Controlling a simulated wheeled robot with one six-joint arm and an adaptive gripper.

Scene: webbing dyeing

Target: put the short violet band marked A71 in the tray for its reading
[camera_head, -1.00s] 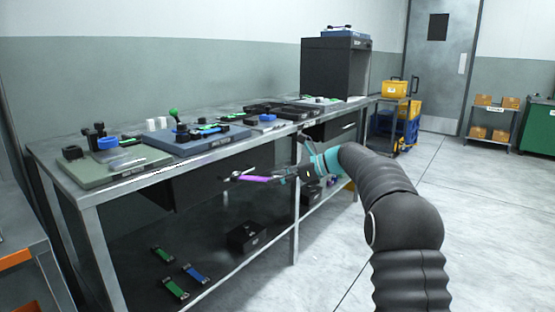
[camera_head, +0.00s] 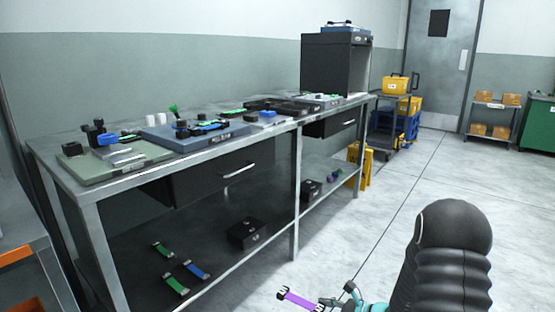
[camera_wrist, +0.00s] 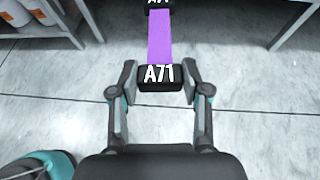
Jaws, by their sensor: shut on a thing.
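The short violet band (camera_head: 298,299) has a dark block at each end. In the wrist view, white A71 shows on the near block, and the violet strip (camera_wrist: 160,38) runs away from me. My gripper (camera_wrist: 160,77) is shut on the near A71 block, with a finger on each side. In the head view my gripper (camera_head: 327,303) is at the bottom edge, low over the floor and right of the bench. Dark trays (camera_head: 283,107) lie toward the far end of the bench top; I cannot tell any marking on them.
The long metal bench (camera_head: 190,187) holds a blue-grey device (camera_head: 215,141) and a grey-green board (camera_head: 130,168). Green and blue bands (camera_head: 197,270) lie on its lower shelf with a black box (camera_head: 247,233). A yellow item (camera_head: 364,170) stands by the far leg. Floor right of the bench is clear.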

